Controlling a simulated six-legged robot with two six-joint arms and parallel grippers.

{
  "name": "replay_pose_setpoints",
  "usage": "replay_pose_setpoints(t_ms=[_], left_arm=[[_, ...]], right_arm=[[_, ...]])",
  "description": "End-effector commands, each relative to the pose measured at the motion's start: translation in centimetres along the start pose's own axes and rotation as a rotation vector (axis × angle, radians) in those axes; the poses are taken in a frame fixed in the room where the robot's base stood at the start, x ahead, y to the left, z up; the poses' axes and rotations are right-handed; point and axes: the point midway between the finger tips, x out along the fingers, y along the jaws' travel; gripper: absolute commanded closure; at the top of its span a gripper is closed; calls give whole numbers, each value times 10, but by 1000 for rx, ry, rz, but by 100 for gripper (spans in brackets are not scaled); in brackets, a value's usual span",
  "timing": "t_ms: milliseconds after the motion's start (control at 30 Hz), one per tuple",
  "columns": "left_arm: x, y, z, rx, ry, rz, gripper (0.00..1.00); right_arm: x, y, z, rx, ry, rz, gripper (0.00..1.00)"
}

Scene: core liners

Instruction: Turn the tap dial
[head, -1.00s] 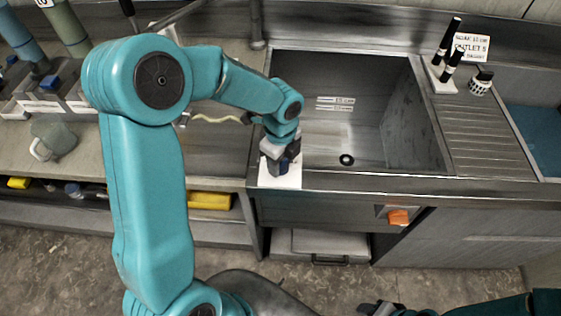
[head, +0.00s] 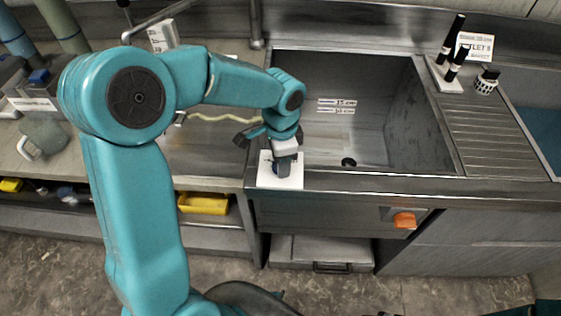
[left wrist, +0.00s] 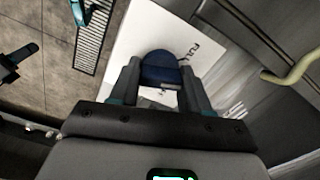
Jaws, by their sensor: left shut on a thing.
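The tap dial (left wrist: 160,68) is a dark blue round knob on a white plate (left wrist: 126,50) with the printed word "FULL" beside it. In the head view the white plate (head: 266,180) lies on the bench at the left front corner of the sink, and the dial is mostly hidden under my gripper. My left gripper (head: 282,166) points down over the plate. In the left wrist view its two fingers (left wrist: 159,82) stand on either side of the dial and are shut on it. My right gripper does not show clearly; only a dark sliver shows at the bottom edge of the head view.
The empty sink (head: 385,125) is just right of the plate. An orange knob (head: 404,220) is on the sink's front panel. A pale wavy hose (head: 222,118) lies behind my left wrist. A clear mug (head: 45,138) stands at the left, and a yellow bin (head: 203,203) sits on the shelf below.

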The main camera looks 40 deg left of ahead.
Motion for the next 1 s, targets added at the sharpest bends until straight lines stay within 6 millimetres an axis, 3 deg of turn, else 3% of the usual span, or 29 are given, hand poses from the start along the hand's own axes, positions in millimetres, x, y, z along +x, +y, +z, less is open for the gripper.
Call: replay_pose_setpoints(t_ms=[500,1000], left_arm=[[-2,-2,-3,-420,13,-5,84],[-4,-4,-3,-569,16,-6,84]], right_arm=[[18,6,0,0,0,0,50],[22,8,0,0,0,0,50]])
